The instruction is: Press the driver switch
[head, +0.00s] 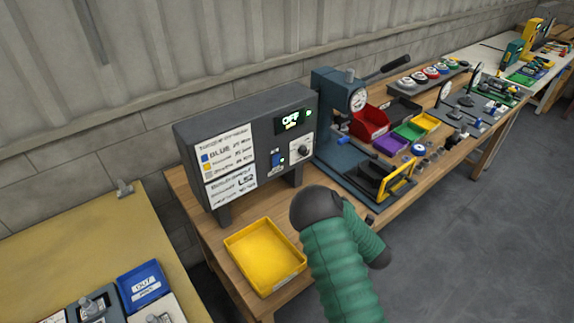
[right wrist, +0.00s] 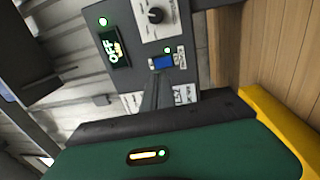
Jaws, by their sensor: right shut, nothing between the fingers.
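The driver box (head: 245,145) is a dark grey panel unit standing on the wooden bench. Its blue switch (head: 276,159) sits low on the front, right of the white label cards, with a small green light beside it. The display (head: 290,121) above reads OFF in green. In the right wrist view the blue switch (right wrist: 163,62) appears just beyond the tips of my right gripper (right wrist: 153,82), whose narrow dark fingers are shut and empty. In the head view nothing covers the switch, and my green arm hides the fingers. My left gripper is not in view.
A yellow tray (head: 263,256) lies on the bench in front of the box. A grey and blue press (head: 340,100) stands right of the box, with red, purple and green bins beyond. A round knob (head: 302,149) is close to the switch.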

